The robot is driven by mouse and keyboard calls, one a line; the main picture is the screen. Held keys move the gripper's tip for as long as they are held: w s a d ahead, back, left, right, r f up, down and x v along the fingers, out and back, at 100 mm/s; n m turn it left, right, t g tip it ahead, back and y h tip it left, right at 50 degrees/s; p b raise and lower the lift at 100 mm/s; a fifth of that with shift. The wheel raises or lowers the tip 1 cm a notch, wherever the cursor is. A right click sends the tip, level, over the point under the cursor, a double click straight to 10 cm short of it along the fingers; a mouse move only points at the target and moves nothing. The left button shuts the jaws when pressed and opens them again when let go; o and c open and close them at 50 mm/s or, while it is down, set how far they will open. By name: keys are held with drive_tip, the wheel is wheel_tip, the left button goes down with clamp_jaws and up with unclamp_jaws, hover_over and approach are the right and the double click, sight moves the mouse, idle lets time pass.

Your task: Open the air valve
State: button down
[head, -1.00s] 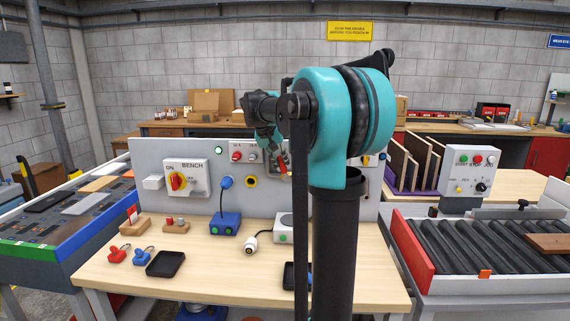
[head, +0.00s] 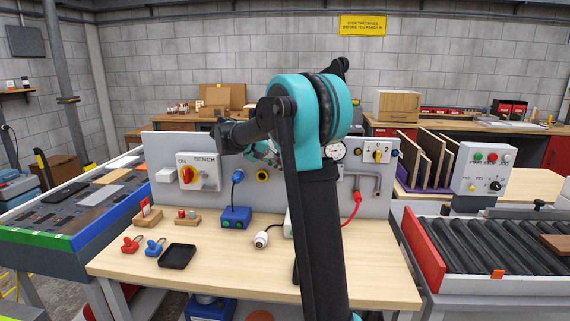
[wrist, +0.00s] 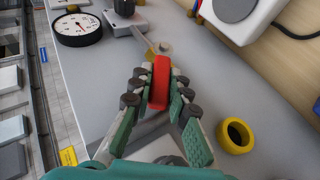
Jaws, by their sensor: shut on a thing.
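The air valve shows in the wrist view as a red lever handle (wrist: 160,80) in front of the grey panel, with a brass-coloured stem behind its far end. My gripper (wrist: 160,92) has its fingers on both sides of this handle and is shut on it. In the head view my gripper (head: 268,153) is at the bench's upright panel, partly behind my arm, and the valve cannot be made out there. A round pressure gauge (wrist: 78,27) is at the upper left in the wrist view; it also shows in the head view (head: 337,151).
A yellow ring fitting (wrist: 236,135) is close to my right-hand finger in the wrist view. The panel also bears a BENCH switch (head: 199,172) and a 1-2 selector (head: 378,151). A blue box (head: 235,217), a black tray (head: 177,256) and padlocks lie on the wooden bench.

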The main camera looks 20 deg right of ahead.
idle(0.4)
drive_tip(key=c, duration=1.4)
unclamp_jaws()
drive_tip(key=shift+c, duration=0.2)
drive_tip(key=w+v, duration=0.1)
drive_tip(key=v, duration=1.1)
drive_tip(key=shift+s, duration=0.45)
